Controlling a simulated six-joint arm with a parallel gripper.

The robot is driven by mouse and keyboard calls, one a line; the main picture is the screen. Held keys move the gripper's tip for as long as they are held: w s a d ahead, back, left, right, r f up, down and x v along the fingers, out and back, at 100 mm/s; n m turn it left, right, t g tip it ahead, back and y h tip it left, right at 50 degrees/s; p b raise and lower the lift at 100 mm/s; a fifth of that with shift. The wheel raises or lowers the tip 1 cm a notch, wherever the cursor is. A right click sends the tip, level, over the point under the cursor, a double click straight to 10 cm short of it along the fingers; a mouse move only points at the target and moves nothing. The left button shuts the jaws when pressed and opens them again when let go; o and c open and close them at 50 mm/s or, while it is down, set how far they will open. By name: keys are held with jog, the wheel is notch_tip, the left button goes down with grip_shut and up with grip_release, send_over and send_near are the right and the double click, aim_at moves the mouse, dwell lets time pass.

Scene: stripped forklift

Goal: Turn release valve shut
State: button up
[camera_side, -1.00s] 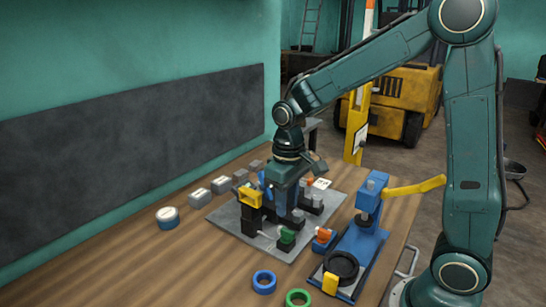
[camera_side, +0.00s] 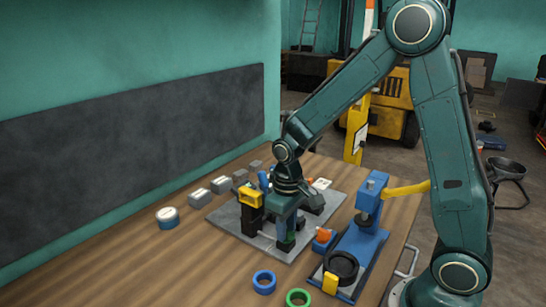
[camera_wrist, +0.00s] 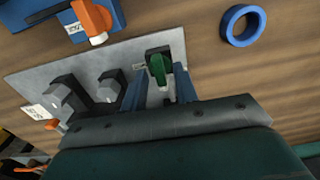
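A small valve with a green handle (camera_wrist: 158,68) stands on the grey plate (camera_wrist: 60,72). In the side view its green part (camera_side: 287,244) is mostly hidden by my gripper (camera_side: 288,232). In the wrist view my gripper (camera_wrist: 161,82) is open, with one blue-grey finger on each side of the green handle. I cannot tell whether the fingers touch it. An orange handle (camera_wrist: 92,22) sits on a blue block beside the plate; it also shows in the side view (camera_side: 324,234). No label shows which handle is the release valve.
A blue press (camera_side: 372,240) with a yellow lever (camera_side: 407,189) stands right of the plate. Black and yellow parts (camera_side: 250,195) stand close left of my gripper. A blue ring (camera_side: 264,281) and a green ring (camera_side: 298,297) lie in front. The wood at the front left is clear.

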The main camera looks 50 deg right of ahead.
grip_shut()
jog(key=shift+m, duration=0.4)
jog(key=m, duration=1.1)
jog(key=shift+m, duration=0.3)
jog(key=m, duration=0.4)
jog(key=shift+m, duration=0.4)
jog(key=shift+o, duration=0.8)
grip_release()
